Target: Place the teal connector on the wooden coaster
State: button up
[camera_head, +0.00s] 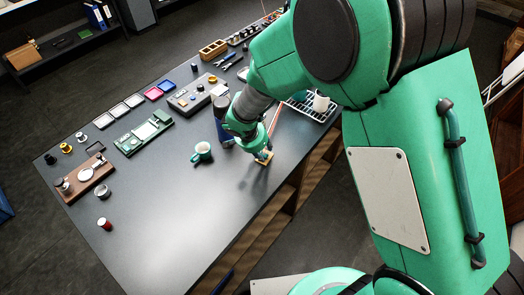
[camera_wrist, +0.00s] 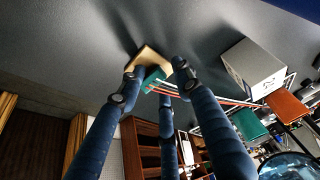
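The teal connector (camera_wrist: 154,74) shows in the wrist view between my fingertips, against the wooden coaster (camera_wrist: 148,55). In the head view the coaster (camera_head: 263,159) is a small orange-brown patch under my gripper on the dark table, near its right edge. The connector cannot be made out there. My gripper (camera_head: 262,153) points down at the coaster, and in the wrist view its blue fingers (camera_wrist: 160,70) stand around the connector. Whether they press on it or stand just clear of it cannot be told. The fingers hide part of the connector and coaster.
A rack with a white cup (camera_head: 321,102) is at the right edge. The table front (camera_head: 185,220) is clear.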

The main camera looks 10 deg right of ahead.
jog(key=shift+r, duration=0.1)
jog(key=shift+r+p, duration=0.3)
jog(key=p+v, duration=0.1)
jog(key=v, duration=1)
jog(key=shift+s, duration=0.2)
jog(key=shift+a+r, duration=0.1)
jog(key=shift+r, duration=0.1)
